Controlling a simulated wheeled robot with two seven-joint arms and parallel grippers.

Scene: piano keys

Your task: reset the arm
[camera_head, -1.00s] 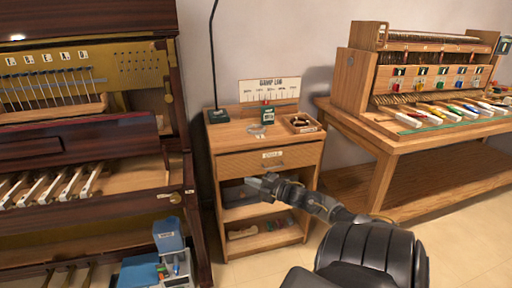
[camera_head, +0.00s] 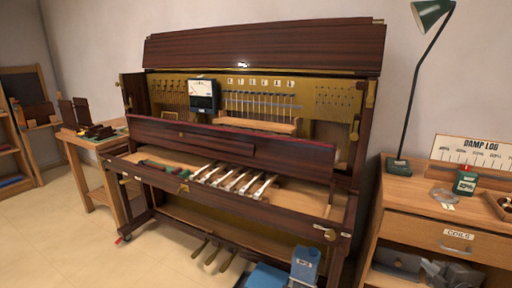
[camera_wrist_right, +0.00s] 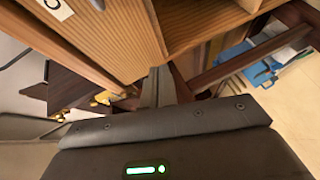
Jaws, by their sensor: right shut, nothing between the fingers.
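My right gripper (camera_head: 436,270) shows at the bottom right of the head view, in front of the open shelf under the cabinet's drawer. In the right wrist view its fingers (camera_wrist_right: 162,84) are together with nothing between them, close to the wooden cabinet (camera_wrist_right: 110,30). Most of my right arm is out of the head view. My left arm and gripper are not in view.
An opened upright piano (camera_head: 250,140) with exposed keys (camera_head: 235,182) stands in the middle. The drawer cabinet (camera_head: 395,205) at right carries a lamp (camera_head: 432,14) and a small green container (camera_head: 466,182). Floor at left is clear.

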